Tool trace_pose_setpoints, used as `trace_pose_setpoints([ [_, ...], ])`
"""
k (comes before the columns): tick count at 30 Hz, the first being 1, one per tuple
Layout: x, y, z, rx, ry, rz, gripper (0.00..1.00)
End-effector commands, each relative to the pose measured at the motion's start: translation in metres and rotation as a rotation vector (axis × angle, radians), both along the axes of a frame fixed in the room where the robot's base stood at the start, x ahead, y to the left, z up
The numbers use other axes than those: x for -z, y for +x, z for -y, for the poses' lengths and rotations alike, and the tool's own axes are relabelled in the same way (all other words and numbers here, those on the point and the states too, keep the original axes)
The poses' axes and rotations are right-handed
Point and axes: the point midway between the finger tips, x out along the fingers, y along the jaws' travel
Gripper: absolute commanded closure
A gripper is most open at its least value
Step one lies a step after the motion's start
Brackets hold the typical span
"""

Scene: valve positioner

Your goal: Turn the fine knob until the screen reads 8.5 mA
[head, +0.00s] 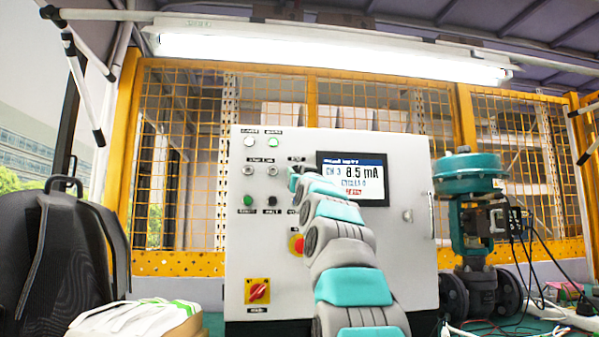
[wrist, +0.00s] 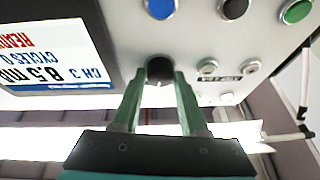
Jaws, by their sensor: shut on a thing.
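The screen (head: 354,180) on the white control panel (head: 400,160) reads CH 3, 8.5 mA in the head view. In the wrist view the screen (wrist: 48,55) shows the same reading upside down. A black knob (wrist: 159,69) with a pale mark sits beside the screen. My gripper (wrist: 158,88) is shut on this knob, one green finger on each side. In the head view my gripper (head: 295,178) is at the panel, left of the screen, and hides the knob. The knob's label is too small to read.
Other panel controls are close by: a green button (head: 248,200), a black one (head: 272,201), a red emergency button (head: 297,244) partly behind my arm, and a red rotary switch (head: 258,290).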

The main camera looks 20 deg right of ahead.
Motion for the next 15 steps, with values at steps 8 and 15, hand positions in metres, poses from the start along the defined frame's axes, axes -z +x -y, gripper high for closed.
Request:
trace_pose_setpoints([
  [8, -0.0051, 0.0004, -0.0008, 0.0, 0.058, 0.016, 1.0],
  [15, -0.0034, -0.0001, -0.002, 0.0, 0.098, 0.028, 1.0],
])
